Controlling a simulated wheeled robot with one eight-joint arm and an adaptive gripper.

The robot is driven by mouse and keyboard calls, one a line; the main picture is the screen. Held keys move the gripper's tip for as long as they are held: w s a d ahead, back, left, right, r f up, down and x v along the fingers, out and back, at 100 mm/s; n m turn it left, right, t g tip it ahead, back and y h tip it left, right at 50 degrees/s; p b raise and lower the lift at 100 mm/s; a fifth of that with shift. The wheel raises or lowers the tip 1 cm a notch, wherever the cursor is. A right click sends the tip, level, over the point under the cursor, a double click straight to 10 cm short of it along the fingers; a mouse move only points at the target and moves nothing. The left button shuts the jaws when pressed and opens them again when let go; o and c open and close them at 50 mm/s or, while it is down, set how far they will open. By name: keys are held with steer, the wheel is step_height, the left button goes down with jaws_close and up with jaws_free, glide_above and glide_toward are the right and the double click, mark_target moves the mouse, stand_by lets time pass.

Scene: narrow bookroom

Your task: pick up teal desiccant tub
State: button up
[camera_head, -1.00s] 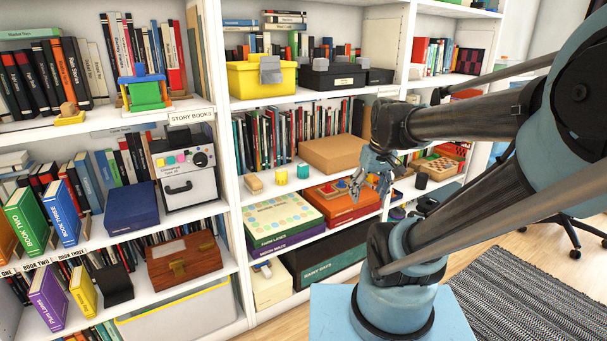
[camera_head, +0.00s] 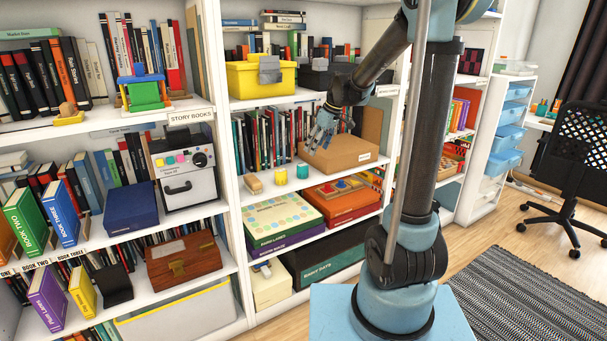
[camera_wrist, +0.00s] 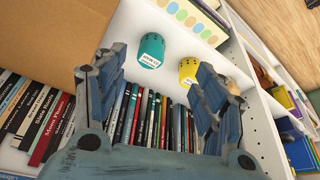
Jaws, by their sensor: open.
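In the wrist view the teal tub (camera_wrist: 151,50) shows a white label and lies beyond the fingertips, between the two fingers' directions. The yellow tub (camera_wrist: 188,70) is beside it, nearer the right finger. In the wrist view both fingers of my gripper (camera_wrist: 164,80) are spread apart.
A wooden block (camera_head: 254,183) lies left of the yellow tub. A row of books (camera_head: 262,140) stands behind. Board-game boxes (camera_head: 283,218) lie on the shelf below.

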mark_target(303, 165)
steer(key=shift+n, duration=0.4)
steer(key=shift+w+a+r+x, duration=0.25)
steer(key=shift+w+x, duration=0.2)
steer(key=shift+x, duration=1.9)
steer(key=shift+w+a+r+x, duration=0.15)
steer(key=shift+w+a+x, duration=0.25)
steer(key=shift+x, duration=1.95)
steer(key=shift+w+a+r+x, duration=0.2)
steer(key=shift+w+x, duration=0.35)
steer(key=shift+x, duration=1.8)
steer(key=c, duration=1.2)
